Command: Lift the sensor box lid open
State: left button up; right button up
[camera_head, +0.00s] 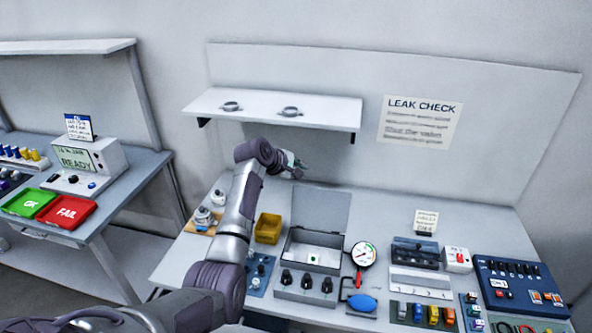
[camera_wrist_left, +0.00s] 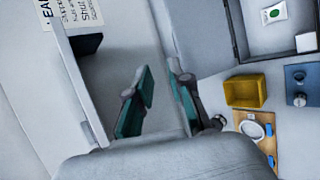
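The sensor box (camera_head: 290,237) stands on the bench with its grey lid (camera_head: 321,207) raised, leaning back behind the box. Inside is a small white packet with a green dot (camera_head: 313,259). In the left wrist view the box (camera_wrist_left: 238,30) is at the upper right, with the open lid (camera_wrist_left: 200,38) to its left. My left gripper (camera_head: 295,164) is behind and above the lid, near the shelf. In the left wrist view its two teal fingers (camera_wrist_left: 160,98) are apart with nothing between them. I cannot tell whether one finger touches the lid. My right gripper is not in view.
A wall shelf (camera_head: 255,103) hangs close to my left gripper. A yellow bin (camera_head: 268,229) stands left of the box, a pressure gauge (camera_head: 363,254) right of it. A side table (camera_head: 130,175) stands at the left.

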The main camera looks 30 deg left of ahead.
pick_arm(q)
jog(key=v, duration=1.2)
jog(key=shift+f, duration=0.1)
